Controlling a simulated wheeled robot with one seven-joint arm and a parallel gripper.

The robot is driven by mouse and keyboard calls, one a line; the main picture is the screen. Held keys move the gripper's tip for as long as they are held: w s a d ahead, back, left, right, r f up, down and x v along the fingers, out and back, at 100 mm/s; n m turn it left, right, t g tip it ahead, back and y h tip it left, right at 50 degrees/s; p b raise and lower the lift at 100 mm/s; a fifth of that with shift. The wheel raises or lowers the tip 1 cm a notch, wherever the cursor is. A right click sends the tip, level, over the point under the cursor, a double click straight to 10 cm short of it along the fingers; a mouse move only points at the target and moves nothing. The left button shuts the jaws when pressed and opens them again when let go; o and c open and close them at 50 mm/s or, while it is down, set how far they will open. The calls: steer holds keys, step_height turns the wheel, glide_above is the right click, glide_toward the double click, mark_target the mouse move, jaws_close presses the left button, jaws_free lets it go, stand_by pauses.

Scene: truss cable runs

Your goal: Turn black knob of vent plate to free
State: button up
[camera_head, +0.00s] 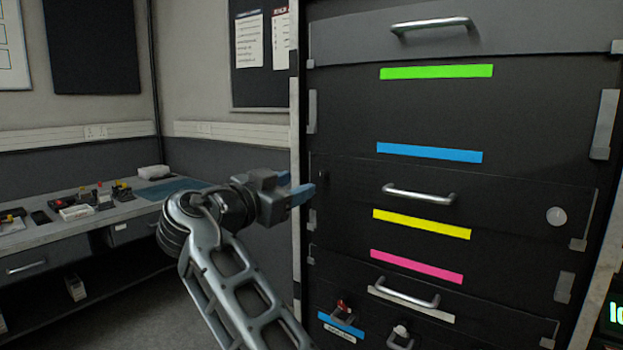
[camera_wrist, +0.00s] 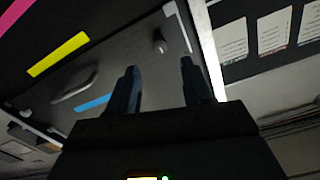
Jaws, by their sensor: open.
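The vent plate (camera_head: 485,200) is a dark panel with a silver bar handle, between the blue and yellow strips. Its small black knob (camera_head: 322,177) is at the plate's left end in the head view, dark and hard to make out. In the wrist view the knob (camera_wrist: 160,43) stands out from the plate (camera_wrist: 125,50), above the gap between my fingertips. My gripper (camera_head: 300,190) is open and empty, just left of the knob. Its two fingers (camera_wrist: 159,68) point towards the plate and look apart from the knob. The knob's exact turn angle cannot be told.
A round white knob (camera_head: 556,216) is at the plate's right end. Other panels with handles (camera_head: 430,25) lie above and below. Red and white fittings (camera_head: 343,308) stick out low down. A workbench (camera_head: 90,215) with small items is at left; the floor between is clear.

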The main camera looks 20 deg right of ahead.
mark_target(320, 177)
steer(key=shift+p+x, duration=0.75)
steer(key=shift+x, duration=3.1)
jaws_close()
